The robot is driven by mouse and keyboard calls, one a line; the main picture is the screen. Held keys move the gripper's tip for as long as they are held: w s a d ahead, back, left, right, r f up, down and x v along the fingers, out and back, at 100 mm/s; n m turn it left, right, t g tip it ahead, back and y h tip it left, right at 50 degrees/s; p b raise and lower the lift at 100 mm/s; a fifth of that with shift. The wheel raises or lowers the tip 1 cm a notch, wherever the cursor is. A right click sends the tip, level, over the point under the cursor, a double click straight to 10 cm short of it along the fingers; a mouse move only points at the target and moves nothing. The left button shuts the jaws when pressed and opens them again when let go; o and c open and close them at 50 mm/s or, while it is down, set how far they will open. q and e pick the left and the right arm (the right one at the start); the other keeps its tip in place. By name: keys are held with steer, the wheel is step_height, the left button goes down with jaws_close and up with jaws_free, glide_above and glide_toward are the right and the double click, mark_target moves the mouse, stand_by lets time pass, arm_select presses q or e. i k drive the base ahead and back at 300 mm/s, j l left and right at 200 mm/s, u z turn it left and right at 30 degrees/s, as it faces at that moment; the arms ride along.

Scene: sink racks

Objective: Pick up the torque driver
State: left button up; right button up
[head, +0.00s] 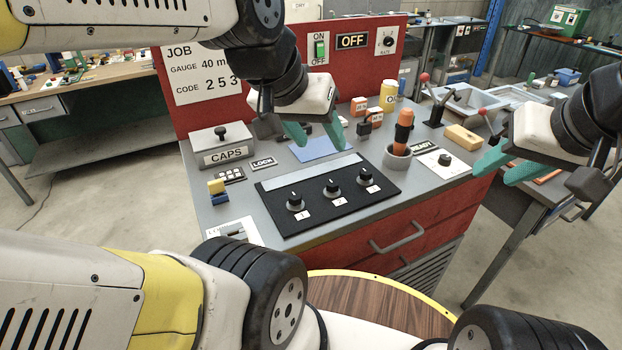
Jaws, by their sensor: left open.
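The torque driver, an orange and black upright tool (404,128), stands in a round grey holder (397,160) on the right part of the grey bench top. My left gripper (316,134) hangs over the back middle of the bench, left of the driver and apart from it. Its teal fingers are spread and nothing is between them. My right gripper (506,166) is beyond the bench's right edge, right of the driver. Its teal fingers are apart and empty.
A black panel with several knobs (290,222) lies at the front. A CAPS box (222,147) is at left. A READY card with a knob (443,162), a yellow block (462,136), a yellow can (388,96) and a red-knobbed lever (437,104) surround the driver. A red panel (212,70) rises behind.

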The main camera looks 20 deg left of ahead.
mark_target(404, 122)
steer(key=l+u, duration=0.25)
steer(key=u, duration=0.15)
steer(key=l+u, duration=0.25)
steer(key=u, duration=0.2)
steer(key=i+l, duration=0.05)
